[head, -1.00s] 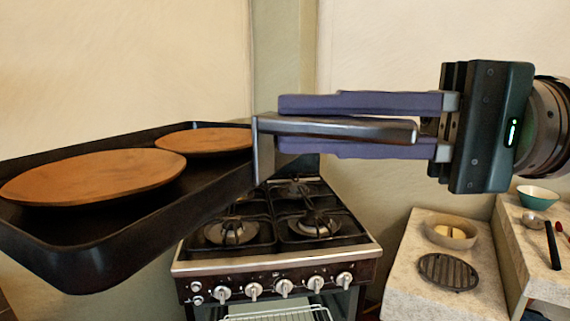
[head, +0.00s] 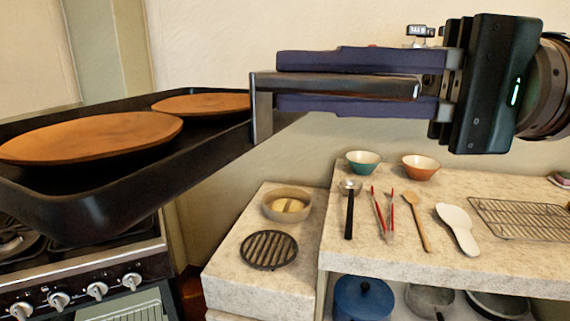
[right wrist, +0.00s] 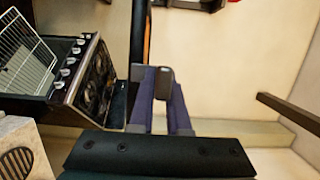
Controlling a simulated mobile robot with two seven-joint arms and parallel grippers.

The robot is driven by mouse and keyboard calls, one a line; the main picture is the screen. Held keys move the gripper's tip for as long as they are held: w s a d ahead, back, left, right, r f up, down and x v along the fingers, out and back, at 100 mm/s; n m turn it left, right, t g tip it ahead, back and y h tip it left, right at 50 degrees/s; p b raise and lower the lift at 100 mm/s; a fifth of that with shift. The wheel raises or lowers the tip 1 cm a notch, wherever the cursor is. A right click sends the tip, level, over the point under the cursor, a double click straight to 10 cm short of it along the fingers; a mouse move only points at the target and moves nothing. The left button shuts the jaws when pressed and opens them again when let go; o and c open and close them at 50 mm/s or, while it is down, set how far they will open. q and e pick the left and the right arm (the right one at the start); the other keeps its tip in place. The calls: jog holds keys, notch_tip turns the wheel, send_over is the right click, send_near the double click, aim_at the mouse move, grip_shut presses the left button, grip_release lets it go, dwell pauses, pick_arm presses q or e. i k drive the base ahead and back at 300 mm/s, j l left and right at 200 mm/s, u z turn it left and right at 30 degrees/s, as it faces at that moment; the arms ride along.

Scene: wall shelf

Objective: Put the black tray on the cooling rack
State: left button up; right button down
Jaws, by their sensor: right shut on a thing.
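The black tray (head: 165,182) hangs in the air at the left of the head view, carrying two flat brown oval pieces (head: 90,138). My right gripper (head: 285,84) is shut on the tray's metal handle (head: 335,86), which sticks out to the right between its purple fingers. In the right wrist view the fingers (right wrist: 161,98) close around the handle end (right wrist: 163,83), and the tray shows edge-on (right wrist: 139,35). The wire cooling rack (head: 525,218) lies on the stone counter at the far right, partly cut off by the picture's edge. My left gripper does not show.
The stove (head: 100,285) stands below the tray at left. A lower counter holds a beige dish (head: 287,205) and a dark round trivet (head: 269,250). The main counter (head: 370,262) holds bowls (head: 420,167), a ladle, red tongs, a wooden spoon (head: 418,222) and a white spoon rest (head: 457,228). Pots sit beneath.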

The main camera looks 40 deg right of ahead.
aim_at(532, 217)
jog(key=l+z, duration=0.25)
jog(key=l, duration=0.4)
jog(key=l+z, duration=0.3)
jog(key=l, duration=0.4)
jog(key=l+z, duration=0.25)
jog(key=l, duration=0.45)
jog(key=i+l+z, duration=0.15)
jog(key=l+z, duration=0.15)
jog(key=l, duration=0.3)
